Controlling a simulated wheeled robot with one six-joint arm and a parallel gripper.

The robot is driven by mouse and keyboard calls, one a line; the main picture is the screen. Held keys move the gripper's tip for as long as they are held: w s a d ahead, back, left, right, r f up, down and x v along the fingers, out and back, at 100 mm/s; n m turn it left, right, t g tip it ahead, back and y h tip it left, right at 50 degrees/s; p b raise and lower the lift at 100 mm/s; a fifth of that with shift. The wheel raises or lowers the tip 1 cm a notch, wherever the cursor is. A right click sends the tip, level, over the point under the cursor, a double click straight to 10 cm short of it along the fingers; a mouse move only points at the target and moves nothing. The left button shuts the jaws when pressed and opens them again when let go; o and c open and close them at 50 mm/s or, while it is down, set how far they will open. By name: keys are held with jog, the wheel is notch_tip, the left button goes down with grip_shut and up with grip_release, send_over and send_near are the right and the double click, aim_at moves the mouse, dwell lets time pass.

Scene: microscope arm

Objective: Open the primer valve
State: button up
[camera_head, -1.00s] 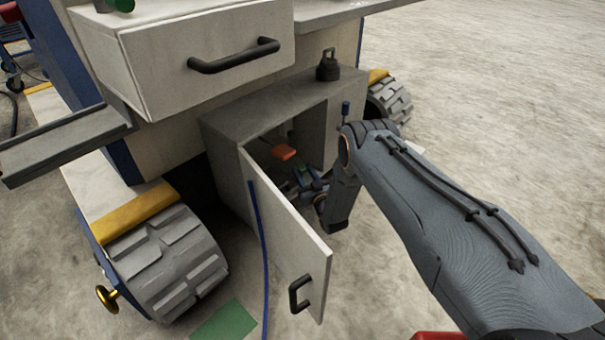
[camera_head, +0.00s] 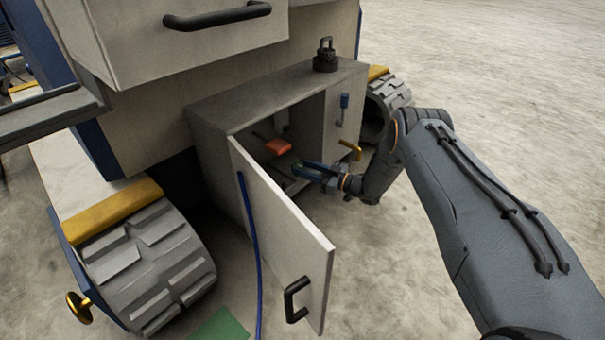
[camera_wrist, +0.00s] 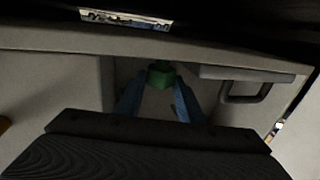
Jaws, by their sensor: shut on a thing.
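My gripper (camera_head: 312,168) reaches through the open front of the low grey cabinet (camera_head: 262,98). In the wrist view, its two blue fingers (camera_wrist: 160,84) are closed on a small green block (camera_wrist: 160,72), one on each side. I cannot tell whether this green block is the primer valve's handle. An orange-red handle (camera_head: 278,146) lies further inside the cabinet, apart from the fingers. The cabinet's inside is mostly in shadow.
The cabinet door (camera_head: 285,225) stands swung open at the left of my gripper, with a black handle (camera_head: 297,299). A drawer (camera_head: 180,45) juts out above. A black ringed weight (camera_head: 326,58) stands on the cabinet. Bare floor lies to the right.

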jog(key=shift+w+d, duration=0.15)
jog(key=shift+d, duration=0.1)
dwell(0.3)
jog(key=o, duration=1.1)
jog(key=shift+d, duration=0.1)
jog(key=shift+c, duration=0.2)
jog(key=shift+a+g, duration=0.25)
jog(key=shift+g, duration=0.05)
jog(key=p+v, duration=0.2)
jog(key=v, duration=0.5)
jog(key=shift+s+d+p, duration=0.2)
jog(key=shift+d+p, duration=0.15)
jog(key=shift+f, duration=0.1)
